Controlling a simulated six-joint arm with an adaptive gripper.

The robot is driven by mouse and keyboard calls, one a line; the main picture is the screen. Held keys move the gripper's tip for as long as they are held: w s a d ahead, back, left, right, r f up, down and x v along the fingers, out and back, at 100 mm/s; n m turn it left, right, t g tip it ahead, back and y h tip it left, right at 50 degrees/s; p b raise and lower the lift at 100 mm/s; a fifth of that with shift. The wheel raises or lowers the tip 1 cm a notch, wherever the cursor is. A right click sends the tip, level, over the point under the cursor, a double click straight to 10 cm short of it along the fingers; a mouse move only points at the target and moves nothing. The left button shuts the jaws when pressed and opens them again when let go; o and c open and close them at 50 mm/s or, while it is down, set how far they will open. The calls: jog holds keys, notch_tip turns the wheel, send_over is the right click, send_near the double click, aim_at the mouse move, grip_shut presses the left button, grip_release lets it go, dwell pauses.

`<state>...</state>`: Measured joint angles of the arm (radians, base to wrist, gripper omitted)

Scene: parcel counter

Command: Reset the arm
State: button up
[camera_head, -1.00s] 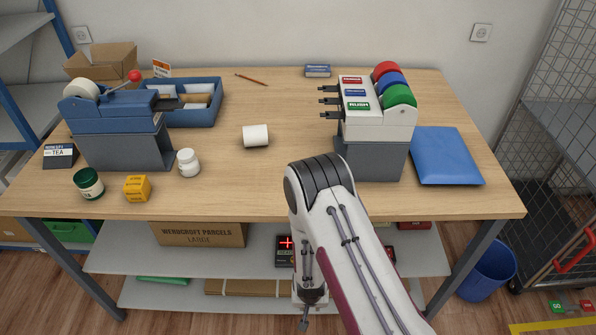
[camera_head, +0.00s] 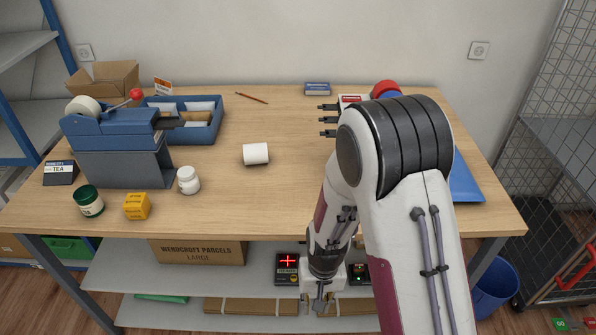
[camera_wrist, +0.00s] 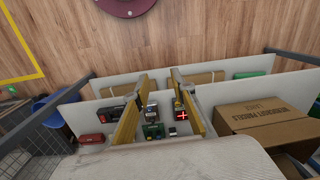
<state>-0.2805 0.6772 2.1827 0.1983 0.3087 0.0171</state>
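My gripper (camera_head: 322,292) hangs low in front of the table, below the level of the tabletop, with my bent arm rising above it on the right. In the wrist view its two yellow fingers (camera_wrist: 160,100) stand apart with a clear gap and nothing held between them. Behind the gap, small devices on the lower shelf show, among them a box with a lit red cross (camera_wrist: 182,115). That box also shows in the head view, left of my gripper.
The wooden table (camera_head: 290,205) carries a blue dispenser (camera_head: 110,135), a white roll (camera_head: 256,154), a white bottle (camera_head: 188,180) and a yellow box (camera_head: 137,206). My arm hides much of the tape stand at right. A large carton (camera_head: 197,252) lies on the shelf below.

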jog(key=s+d+r+t, duration=0.2)
jog(key=s+d+r, duration=0.2)
jog(key=r, duration=0.7)
jog(key=s+d+r+t, duration=0.2)
jog(key=s+d+r, duration=0.2)
jog(key=r, duration=0.8)
jog(key=s+d+r+t, duration=0.2)
jog(key=s+d+r, duration=0.2)
jog(key=s+r, duration=0.3)
jog(key=shift+s+d+r+m+h, duration=0.3)
jog(key=shift+s+r+m, duration=0.1)
jog(key=shift+r, duration=2.25)
